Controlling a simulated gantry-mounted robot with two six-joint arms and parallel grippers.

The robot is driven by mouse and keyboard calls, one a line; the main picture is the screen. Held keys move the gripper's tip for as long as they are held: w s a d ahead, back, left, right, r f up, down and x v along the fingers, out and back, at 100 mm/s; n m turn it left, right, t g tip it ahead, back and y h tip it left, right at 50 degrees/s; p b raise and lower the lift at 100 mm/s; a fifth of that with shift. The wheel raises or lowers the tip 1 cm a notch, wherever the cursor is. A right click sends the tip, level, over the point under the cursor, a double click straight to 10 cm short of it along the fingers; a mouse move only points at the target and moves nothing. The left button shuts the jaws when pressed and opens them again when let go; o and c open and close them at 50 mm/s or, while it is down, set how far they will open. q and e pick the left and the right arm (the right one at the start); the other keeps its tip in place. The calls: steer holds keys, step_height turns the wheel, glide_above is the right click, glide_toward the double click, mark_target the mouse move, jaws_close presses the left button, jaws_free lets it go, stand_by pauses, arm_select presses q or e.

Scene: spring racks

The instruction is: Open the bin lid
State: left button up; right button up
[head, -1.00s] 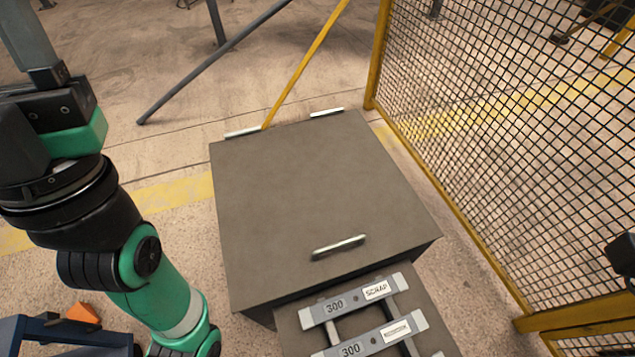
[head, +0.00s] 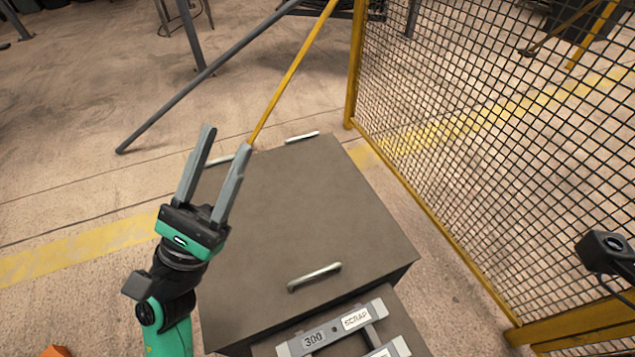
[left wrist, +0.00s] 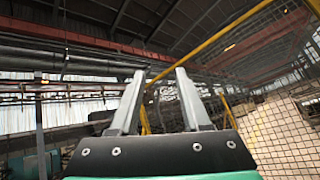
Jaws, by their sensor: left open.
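The bin lid (head: 300,215) is a flat grey-brown panel lying closed on the bin in the head view. A metal handle (head: 315,277) sits near its front edge, and two pale hinge strips (head: 302,137) show along its far edge. My left gripper (head: 228,140) is open and empty, its fingers pointing up and away over the lid's left far part, apart from the handle. In the left wrist view its two fingers (left wrist: 155,98) stand apart with nothing between them. A dark piece at the right edge of the head view may be part of my right arm; its fingers do not show.
A rack with labels "300" and "SCRAP" (head: 340,330) stands right in front of the bin. A yellow-framed mesh fence (head: 470,130) runs along the right side. A yellow bar (head: 292,70) slants behind the bin. The floor (head: 70,180) at left is open.

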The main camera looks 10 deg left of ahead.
arm_select(q)
step_height(320, 180, down, 13)
steer(key=w+d+m+g+y, duration=0.1)
steer(key=w+d+m+g, duration=0.1)
steer(key=m+g, duration=0.25)
steer(key=m+g+y, duration=0.3)
steer(key=m+g, duration=0.2)
steer(key=g, duration=0.2)
glide_toward(311, 278)
steer(key=shift+f, duration=0.15)
steer(key=b+x, duration=0.3)
steer(key=x, duration=0.8)
steer(key=shift+w+d+b, duration=0.3)
steer(key=shift+w+b, duration=0.05)
jaws_close()
